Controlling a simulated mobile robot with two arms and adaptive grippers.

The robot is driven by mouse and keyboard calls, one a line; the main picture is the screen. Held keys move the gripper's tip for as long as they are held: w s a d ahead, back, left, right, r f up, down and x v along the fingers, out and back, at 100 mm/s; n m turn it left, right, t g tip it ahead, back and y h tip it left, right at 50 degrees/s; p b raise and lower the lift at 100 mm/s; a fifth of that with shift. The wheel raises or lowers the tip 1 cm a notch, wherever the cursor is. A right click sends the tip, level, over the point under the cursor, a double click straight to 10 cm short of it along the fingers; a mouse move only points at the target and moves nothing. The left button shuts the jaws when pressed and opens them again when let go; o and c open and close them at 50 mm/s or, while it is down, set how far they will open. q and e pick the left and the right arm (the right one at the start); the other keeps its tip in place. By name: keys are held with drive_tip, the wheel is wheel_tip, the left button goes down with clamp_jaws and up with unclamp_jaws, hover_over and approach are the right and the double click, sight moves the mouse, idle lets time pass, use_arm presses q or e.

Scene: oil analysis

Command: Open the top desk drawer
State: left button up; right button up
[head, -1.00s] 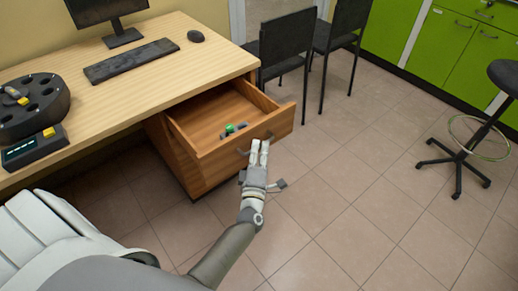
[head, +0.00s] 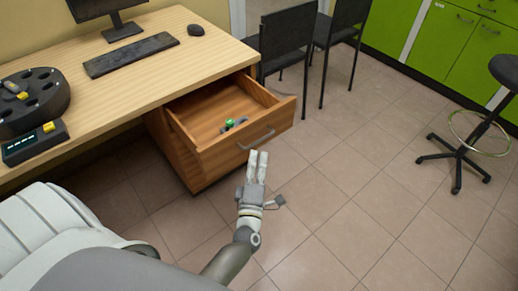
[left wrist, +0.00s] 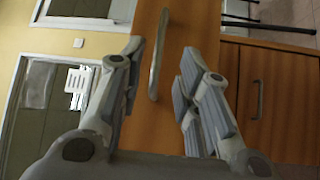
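The top desk drawer (head: 222,152) is pulled well out from under the desk top, and a dark object with a green part (head: 232,123) lies inside it. Its metal handle (head: 257,139) is on the front panel and also shows in the left wrist view (left wrist: 158,54). My left gripper (head: 258,154) is just in front of the drawer, apart from the handle. In the left wrist view its fingers (left wrist: 157,85) are spread with nothing between them, and the handle lies beyond. My right gripper is not in view.
The desk (head: 140,75) carries a keyboard (head: 131,54), a mouse (head: 196,30), a monitor, a round black holder (head: 38,100) and a small device (head: 35,142). Black chairs (head: 288,42) stand behind the drawer. A stool (head: 462,150) is at the right. The floor between is clear.

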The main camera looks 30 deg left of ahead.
use_arm(q)
drive_tip(key=v, duration=0.5)
drive_tip(key=shift+s, duration=0.2)
